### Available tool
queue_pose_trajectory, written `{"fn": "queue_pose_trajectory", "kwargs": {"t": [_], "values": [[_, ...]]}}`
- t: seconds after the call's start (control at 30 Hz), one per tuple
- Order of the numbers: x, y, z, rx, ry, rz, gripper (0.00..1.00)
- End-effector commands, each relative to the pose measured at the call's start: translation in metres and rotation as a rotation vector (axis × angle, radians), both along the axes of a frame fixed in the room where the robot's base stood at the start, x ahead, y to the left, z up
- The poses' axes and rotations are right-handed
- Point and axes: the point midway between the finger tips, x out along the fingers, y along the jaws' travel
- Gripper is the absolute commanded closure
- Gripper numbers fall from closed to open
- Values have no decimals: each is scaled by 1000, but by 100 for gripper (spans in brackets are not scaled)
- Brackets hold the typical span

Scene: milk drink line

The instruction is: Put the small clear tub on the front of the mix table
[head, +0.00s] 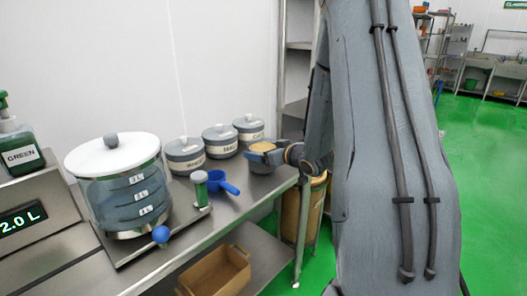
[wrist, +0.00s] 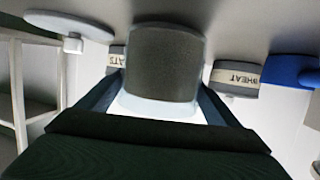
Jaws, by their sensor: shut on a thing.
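The small clear tub (head: 262,163) has a tan filling at its top in the head view. It is near the right end of the steel mix table (head: 232,208), to the right of the lidded canisters. My gripper (head: 272,157) is shut on it from the right. In the wrist view the tub (wrist: 160,104) sits between the two fingers of my gripper (wrist: 157,98), with a dark grey face toward the camera. I cannot tell whether the tub's base touches the table or hangs just above it.
Grey canisters (head: 185,156) line the table's back. A green soap bottle (head: 19,143) is far left. The front right tabletop is bare.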

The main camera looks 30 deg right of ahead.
Motion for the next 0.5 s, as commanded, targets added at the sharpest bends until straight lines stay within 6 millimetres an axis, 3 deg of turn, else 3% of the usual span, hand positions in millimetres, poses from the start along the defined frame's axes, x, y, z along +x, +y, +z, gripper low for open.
{"fn": "queue_pose_trajectory", "kwargs": {"t": [0.27, 0.3, 0.4, 0.5], "values": [[1, 0, 0, 0, -5, 0, 73], [0, 0, -2, 0, 0, 0, 13], [0, 0, -1, 0, -1, 0, 0], [0, 0, -1, 0, -1, 0, 0]]}}
